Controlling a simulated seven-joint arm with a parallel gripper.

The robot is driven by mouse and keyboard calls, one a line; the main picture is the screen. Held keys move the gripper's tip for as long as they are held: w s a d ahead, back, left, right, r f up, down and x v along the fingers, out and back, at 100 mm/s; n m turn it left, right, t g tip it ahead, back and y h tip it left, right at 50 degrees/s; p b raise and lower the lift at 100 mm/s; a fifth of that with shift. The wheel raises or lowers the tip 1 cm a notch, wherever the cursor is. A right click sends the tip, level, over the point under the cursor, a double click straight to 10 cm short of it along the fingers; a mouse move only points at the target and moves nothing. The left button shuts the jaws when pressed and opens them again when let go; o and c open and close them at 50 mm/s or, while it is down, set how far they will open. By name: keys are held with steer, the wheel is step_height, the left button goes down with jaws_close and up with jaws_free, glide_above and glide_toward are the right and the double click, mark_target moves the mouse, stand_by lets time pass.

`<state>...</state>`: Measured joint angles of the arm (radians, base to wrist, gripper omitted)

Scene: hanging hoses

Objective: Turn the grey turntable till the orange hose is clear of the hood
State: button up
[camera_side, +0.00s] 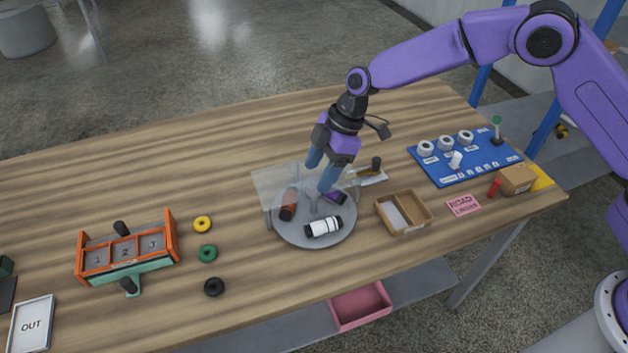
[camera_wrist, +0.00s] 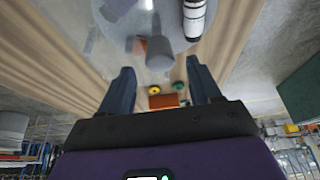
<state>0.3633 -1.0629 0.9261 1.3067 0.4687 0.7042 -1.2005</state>
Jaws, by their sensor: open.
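The grey turntable (camera_side: 300,236) is a round disc on the wooden table. A short orange piece with dark parts (camera_side: 288,207), seemingly the orange hose, lies at its left, seen at the edge of the clear hood (camera_side: 272,183). A white-and-black cylinder (camera_side: 323,227) lies at the disc's front, and a purple piece (camera_side: 335,197) at its back right. My gripper (camera_side: 319,178) points down over the disc's back part, fingers apart. In the wrist view, the open fingers (camera_wrist: 160,64) have a grey knob (camera_wrist: 160,53) between and just beyond their tips; contact cannot be told.
A wooden divided tray (camera_side: 403,211) stands close right of the turntable. A dark-handled tool (camera_side: 372,170) lies behind it. A blue control panel (camera_side: 465,157) is farther right. Rings (camera_side: 208,253) and an orange-framed box (camera_side: 126,247) are left. The table's back left is clear.

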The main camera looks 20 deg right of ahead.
mark_target(314, 182)
steer(key=shift+x, duration=1.95)
steer(key=shift+c, duration=0.3)
jaws_close()
